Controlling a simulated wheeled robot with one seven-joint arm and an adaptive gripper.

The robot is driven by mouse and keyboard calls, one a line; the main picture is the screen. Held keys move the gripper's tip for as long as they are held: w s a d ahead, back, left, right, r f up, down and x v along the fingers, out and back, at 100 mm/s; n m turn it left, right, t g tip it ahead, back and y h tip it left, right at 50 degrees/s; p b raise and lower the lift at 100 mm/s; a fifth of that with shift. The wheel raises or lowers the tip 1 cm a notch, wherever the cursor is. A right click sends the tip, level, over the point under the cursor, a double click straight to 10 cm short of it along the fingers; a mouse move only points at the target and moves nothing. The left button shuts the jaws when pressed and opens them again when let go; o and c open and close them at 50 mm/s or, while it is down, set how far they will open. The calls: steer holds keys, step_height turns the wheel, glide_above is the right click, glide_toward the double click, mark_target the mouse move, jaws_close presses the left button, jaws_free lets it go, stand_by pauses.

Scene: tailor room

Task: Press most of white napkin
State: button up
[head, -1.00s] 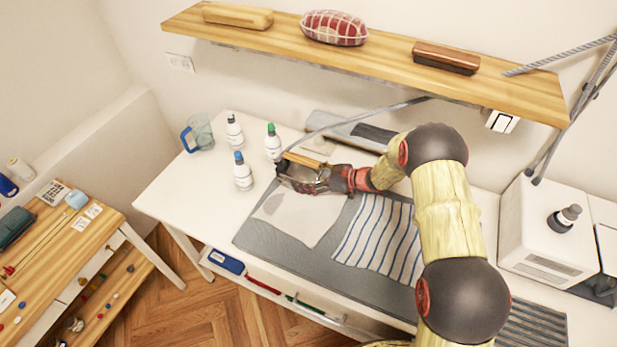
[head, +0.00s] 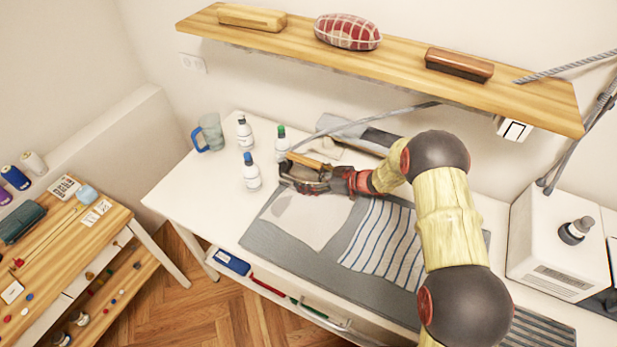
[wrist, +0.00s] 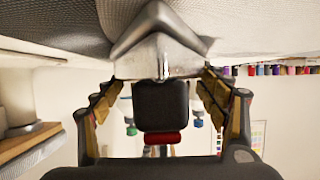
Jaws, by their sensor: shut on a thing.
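The white napkin (head: 318,222) lies flat on the grey ironing mat (head: 268,245) on the white table, left of the blue-striped cloth. It has a greyish patch near its upper left. My gripper (head: 325,182) is shut on the iron (head: 298,183) and holds it at the napkin's far edge. I cannot tell if the iron touches the cloth. In the wrist view, my gripper's fingers (wrist: 158,103) flank the iron's dark handle part (wrist: 160,108), with its metal body (wrist: 160,52) beyond. Part of the napkin's far edge is hidden by the iron.
The striped cloth (head: 382,240) lies right of the napkin. Several bottles, one blue-capped (head: 251,172), and a glass mug (head: 210,133) stand at the left. A wooden shelf (head: 395,50) hangs above. A grey cord (head: 375,117) runs from the iron behind my arm.

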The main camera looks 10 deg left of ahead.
steer(key=shift+r, duration=0.15)
steer(key=shift+s+a+p, duration=0.35)
steer(key=shift+s+a, duration=0.2)
steer(key=shift+s, duration=0.95)
steer(key=shift+s+a+p, duration=0.4)
steer(key=shift+s+a, duration=0.2)
steer(key=shift+s, duration=0.9)
steer(key=shift+s+a+p, duration=0.35)
steer(key=shift+s+a, duration=0.2)
steer(key=shift+s, duration=0.95)
steer(key=shift+s+r, duration=0.1)
steer(key=shift+s+a, duration=0.25)
steer(key=shift+s, duration=0.15)
steer(key=shift+s+a+p, duration=0.15)
steer(key=shift+s+a, duration=0.35)
steer(key=shift+s, duration=0.9)
steer(key=shift+s+a+p, duration=0.15)
steer(key=shift+s+a, duration=0.3)
steer(key=shift+s, duration=0.9)
steer(key=shift+s+a+p, duration=0.15)
steer(key=shift+s+a, duration=0.35)
steer(key=shift+s, duration=0.9)
step_height(320, 180, up, 7)
steer(key=p, duration=0.5)
